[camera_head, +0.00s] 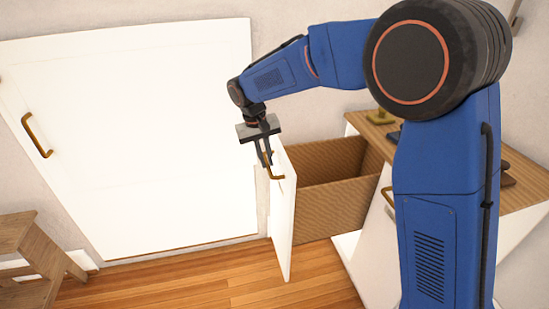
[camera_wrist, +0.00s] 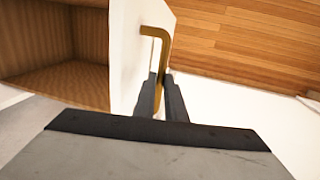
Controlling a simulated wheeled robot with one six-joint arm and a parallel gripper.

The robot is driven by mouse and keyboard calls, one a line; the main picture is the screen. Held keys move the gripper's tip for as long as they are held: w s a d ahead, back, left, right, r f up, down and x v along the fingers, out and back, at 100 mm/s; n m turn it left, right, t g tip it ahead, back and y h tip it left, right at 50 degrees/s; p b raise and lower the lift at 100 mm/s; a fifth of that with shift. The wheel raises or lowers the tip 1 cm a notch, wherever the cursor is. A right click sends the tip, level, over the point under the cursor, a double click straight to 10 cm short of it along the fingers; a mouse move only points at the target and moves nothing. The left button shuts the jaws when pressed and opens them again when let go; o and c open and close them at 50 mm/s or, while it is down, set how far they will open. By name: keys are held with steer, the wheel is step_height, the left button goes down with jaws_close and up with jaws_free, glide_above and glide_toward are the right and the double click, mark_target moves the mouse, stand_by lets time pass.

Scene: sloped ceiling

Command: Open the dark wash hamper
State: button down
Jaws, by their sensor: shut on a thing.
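A narrow white door panel (camera_head: 282,220) stands swung out from a brown, woven-looking compartment (camera_head: 330,195), which I take to be the hamper. Its inside shows open and looks empty where visible. My gripper (camera_head: 267,158) is shut on the brass handle (camera_head: 275,176) near the panel's top. In the wrist view the fingers (camera_wrist: 162,80) close around the lower end of the handle (camera_wrist: 158,33), beside the white panel (camera_wrist: 127,45). The compartment (camera_wrist: 55,80) shows to the left there. Part of its inside is hidden.
A large white door (camera_head: 140,130) with a brass handle (camera_head: 37,137) fills the left wall. A wooden step stool (camera_head: 35,245) stands at the lower left. A white cabinet with a wooden top (camera_head: 525,185) stands right. The wooden floor (camera_head: 200,285) in front is clear.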

steer(key=shift+r, duration=0.1)
steer(key=c, duration=1.8)
jaws_free()
steer(key=a+r, duration=0.1)
steer(key=r, duration=0.4)
steer(key=a+r, duration=0.1)
steer(key=r, duration=0.5)
steer(key=s+a+r, duration=0.1)
steer(key=r, duration=0.5)
steer(key=shift+a, duration=0.1)
